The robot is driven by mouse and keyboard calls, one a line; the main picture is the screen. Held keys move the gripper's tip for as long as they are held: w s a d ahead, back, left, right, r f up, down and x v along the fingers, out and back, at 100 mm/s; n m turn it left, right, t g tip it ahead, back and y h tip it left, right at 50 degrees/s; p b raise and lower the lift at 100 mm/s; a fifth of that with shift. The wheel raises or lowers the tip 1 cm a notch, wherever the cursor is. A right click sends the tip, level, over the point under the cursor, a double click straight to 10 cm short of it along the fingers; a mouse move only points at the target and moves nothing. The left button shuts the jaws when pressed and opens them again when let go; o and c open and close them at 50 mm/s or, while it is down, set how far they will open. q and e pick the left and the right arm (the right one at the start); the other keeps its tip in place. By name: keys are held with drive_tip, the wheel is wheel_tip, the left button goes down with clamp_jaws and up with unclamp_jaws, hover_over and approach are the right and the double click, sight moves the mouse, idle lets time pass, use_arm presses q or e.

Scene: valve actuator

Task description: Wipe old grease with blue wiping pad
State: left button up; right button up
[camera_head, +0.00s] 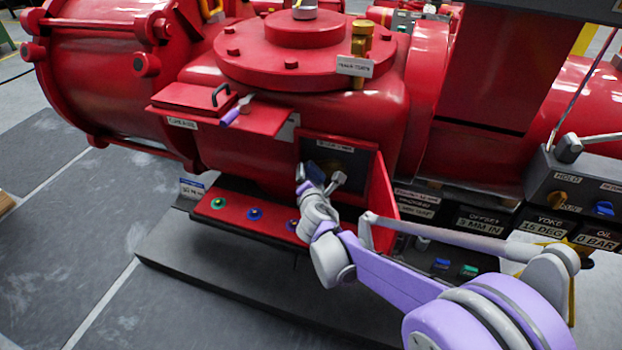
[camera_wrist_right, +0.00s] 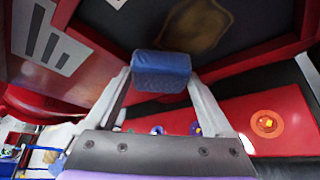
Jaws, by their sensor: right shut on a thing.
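My right gripper (camera_head: 319,175) reaches into the open square hatch on the front of the red valve actuator (camera_head: 300,108). It is shut on the blue wiping pad (camera_wrist_right: 161,72), which sits between the fingertips in the right wrist view. In the head view the pad is small and partly hidden by the gripper. A brownish, irregular grease patch (camera_wrist_right: 197,28) shows on the dark surface inside the hatch, just beyond the pad. I cannot tell whether the pad touches that surface. My left gripper is not in view.
The open red hatch door (camera_head: 383,205) stands right of the gripper. A red shelf (camera_head: 262,119) at upper left holds a purple-handled tool (camera_head: 234,113). A red panel (camera_head: 240,208) with coloured buttons lies below. A grey control box (camera_head: 580,190) stands at right.

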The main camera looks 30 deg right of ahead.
sight(323, 179)
drive_tip(key=shift+w+d, duration=0.1)
drive_tip(key=shift+d, duration=0.05)
drive_tip(key=shift+s+d, duration=0.55)
drive_tip(key=shift+s, duration=0.2)
drive_tip(key=shift+s+d, duration=0.5)
drive_tip(key=shift+s, duration=0.2)
use_arm(q)
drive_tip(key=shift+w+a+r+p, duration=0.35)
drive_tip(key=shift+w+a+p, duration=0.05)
drive_tip(key=shift+p, duration=0.05)
use_arm(e)
drive_tip(key=s+d, duration=0.4)
drive_tip(key=shift+s, duration=0.1)
drive_tip(key=shift+w+a+b, duration=0.25)
drive_tip(key=shift+w+a, duration=0.7)
drive_tip(key=shift+w, duration=0.3)
drive_tip(key=shift+w+a+b, duration=0.2)
drive_tip(key=shift+w+a, duration=0.75)
drive_tip(key=shift+w, duration=0.25)
drive_tip(key=shift+w+a+b, duration=0.25)
drive_tip(key=shift+w+a, duration=0.7)
drive_tip(key=shift+w, duration=0.3)
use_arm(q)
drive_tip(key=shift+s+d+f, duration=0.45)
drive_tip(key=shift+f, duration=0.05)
use_arm(e)
drive_tip(key=shift+r, duration=0.15)
